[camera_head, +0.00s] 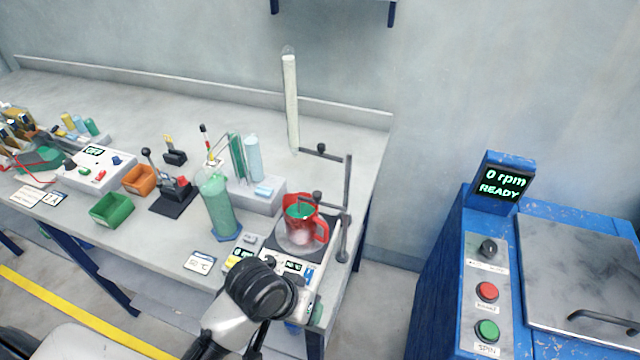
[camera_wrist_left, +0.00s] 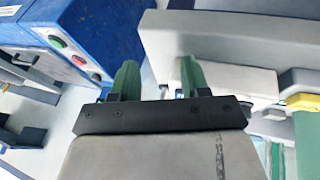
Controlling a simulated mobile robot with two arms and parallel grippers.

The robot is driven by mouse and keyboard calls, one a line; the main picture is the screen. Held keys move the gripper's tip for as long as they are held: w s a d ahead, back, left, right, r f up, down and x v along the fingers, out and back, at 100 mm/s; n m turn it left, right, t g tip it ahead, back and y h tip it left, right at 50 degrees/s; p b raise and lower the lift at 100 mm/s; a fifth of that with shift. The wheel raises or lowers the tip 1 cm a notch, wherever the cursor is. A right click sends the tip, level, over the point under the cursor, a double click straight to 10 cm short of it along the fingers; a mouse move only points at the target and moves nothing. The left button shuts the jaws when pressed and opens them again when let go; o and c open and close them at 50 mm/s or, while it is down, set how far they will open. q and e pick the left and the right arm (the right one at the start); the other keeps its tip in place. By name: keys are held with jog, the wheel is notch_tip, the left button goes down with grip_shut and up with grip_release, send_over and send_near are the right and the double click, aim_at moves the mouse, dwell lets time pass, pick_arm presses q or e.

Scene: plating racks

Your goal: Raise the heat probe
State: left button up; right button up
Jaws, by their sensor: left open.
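A red jug (camera_head: 318,231) with green liquid stands on the hotplate (camera_head: 283,262) at the bench's front right corner. A dark stand (camera_head: 347,190) rises beside it, with an upper arm reaching to a tall white tube (camera_head: 291,100) and a lower arm (camera_head: 327,201) ending over the jug. I cannot clearly tell the heat probe from these parts. My left arm's dark wrist is in front of the hotplate in the head view, its fingertips hidden there. In the left wrist view my left gripper (camera_wrist_left: 158,82) has green fingers, apart and empty. My right gripper is out of view.
A green cylinder (camera_head: 217,205) stands left of the hotplate, with a rack (camera_head: 262,196) behind it. Green (camera_head: 111,210) and orange (camera_head: 139,180) bins lie further left. A blue machine (camera_head: 440,270) reading "0 rpm READY" stands right, across a floor gap.

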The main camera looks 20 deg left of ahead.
pick_arm(q)
jog(key=shift+n+h, duration=0.3)
jog(key=w+d+r, duration=0.2)
jog(key=w, duration=0.1)
jog(key=shift+w+d+r, duration=0.3)
jog(key=shift+d+r, duration=0.05)
jog(key=w+d+r+n+g, duration=0.2)
jog(key=w+r, duration=0.3)
jog(key=w, duration=0.1)
jog(key=n+g+y, duration=0.1)
jog(key=n+y, duration=0.3)
jog(key=n, duration=0.4)
send_near(317, 193)
notch_tip(317, 193, down, 9)
jog(key=shift+w+f+p, duration=0.15)
jog(key=shift+f+p, duration=0.05)
jog(key=shift+p, duration=0.85)
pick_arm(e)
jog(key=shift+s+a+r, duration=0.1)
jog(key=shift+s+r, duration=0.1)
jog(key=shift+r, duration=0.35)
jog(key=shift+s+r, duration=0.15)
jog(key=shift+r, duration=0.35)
pick_arm(q)
jog(key=shift+c, duration=0.3)
grip_shut()
